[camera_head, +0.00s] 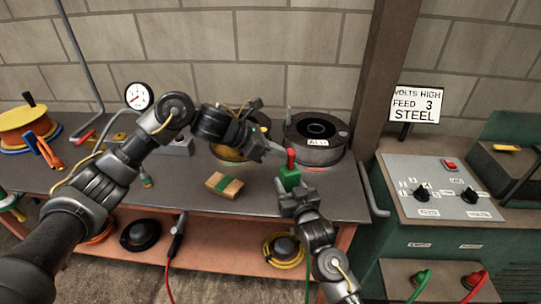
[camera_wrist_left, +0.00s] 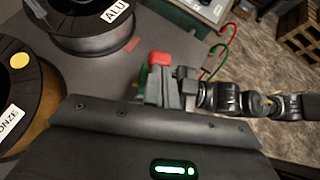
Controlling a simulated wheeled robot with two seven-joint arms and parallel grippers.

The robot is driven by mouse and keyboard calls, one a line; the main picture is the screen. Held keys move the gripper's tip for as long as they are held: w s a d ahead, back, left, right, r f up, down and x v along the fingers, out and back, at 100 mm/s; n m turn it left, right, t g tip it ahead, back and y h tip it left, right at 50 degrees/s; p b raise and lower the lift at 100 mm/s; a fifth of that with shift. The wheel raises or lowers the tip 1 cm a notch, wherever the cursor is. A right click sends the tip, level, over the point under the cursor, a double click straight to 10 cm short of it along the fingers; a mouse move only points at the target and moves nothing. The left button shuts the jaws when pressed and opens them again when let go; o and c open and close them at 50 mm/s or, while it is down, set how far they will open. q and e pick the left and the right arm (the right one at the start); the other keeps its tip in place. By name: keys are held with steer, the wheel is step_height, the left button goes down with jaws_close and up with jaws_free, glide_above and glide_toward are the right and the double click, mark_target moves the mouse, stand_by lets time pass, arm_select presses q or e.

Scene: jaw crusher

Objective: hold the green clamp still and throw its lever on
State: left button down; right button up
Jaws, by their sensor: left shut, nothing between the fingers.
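The green clamp (camera_head: 289,179) stands upright near the front right of the grey bench, and its red lever (camera_head: 291,159) points up. My right gripper (camera_head: 292,194) comes from below and is closed around the lower part of the clamp. My left gripper (camera_head: 281,152) is shut and empty, its tips close to the left side of the red lever; I cannot tell whether they touch.
An ALU spool (camera_head: 316,154) stands behind the clamp, with a bronze spool (camera_head: 228,153) to its left. A green welding machine (camera_head: 436,190) with knobs stands at right.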

arm_select(q)
steer(key=shift+d, duration=0.25)
steer(key=shift+r, duration=0.1)
steer(key=shift+r, duration=0.7)
steer(key=shift+a, duration=0.15)
